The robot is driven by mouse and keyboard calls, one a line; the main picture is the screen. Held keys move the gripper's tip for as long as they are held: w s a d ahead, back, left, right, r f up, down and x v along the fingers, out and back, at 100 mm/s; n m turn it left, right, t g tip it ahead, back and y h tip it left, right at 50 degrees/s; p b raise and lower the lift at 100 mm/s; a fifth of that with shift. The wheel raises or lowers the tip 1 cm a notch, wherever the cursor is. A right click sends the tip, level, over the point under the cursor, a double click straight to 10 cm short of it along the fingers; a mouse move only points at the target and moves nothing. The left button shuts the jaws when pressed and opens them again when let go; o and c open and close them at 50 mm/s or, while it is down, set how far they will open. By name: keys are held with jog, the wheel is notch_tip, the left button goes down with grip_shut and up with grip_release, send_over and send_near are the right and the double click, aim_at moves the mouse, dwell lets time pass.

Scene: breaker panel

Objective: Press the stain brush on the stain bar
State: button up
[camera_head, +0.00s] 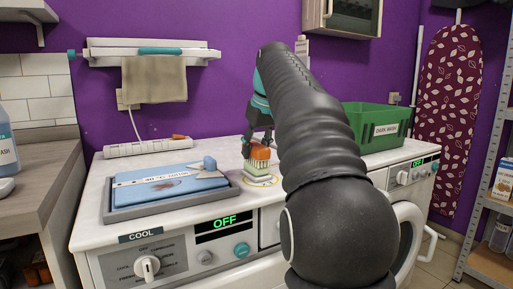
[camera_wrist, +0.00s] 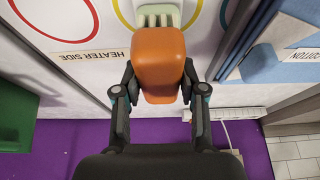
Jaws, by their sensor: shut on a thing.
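My gripper (camera_head: 260,134) is shut on the stain brush, by its orange handle (camera_head: 261,153). In the wrist view the handle (camera_wrist: 158,62) sits between the two fingers (camera_wrist: 158,92). Below the handle in the head view is a pale green ribbed part (camera_head: 261,168), upright over a white base inside a yellow ring on the worktop. The ribbed part also shows beyond the handle in the wrist view (camera_wrist: 157,16). I cannot tell bristles from stain bar there, nor whether brush and bar touch. The arm hides the worktop to the right.
A green "DARK WASH" crate (camera_head: 362,122) stands at the right. A white power strip (camera_head: 146,147) lies behind. Coloured rings and a "HEATER SIDE" label (camera_wrist: 89,55) mark the worktop.

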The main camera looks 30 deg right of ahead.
notch_tip(320, 180, up, 5)
jog(key=p, duration=0.5)
jog(key=shift+f, duration=0.15)
jog(key=shift+r, duration=1.1)
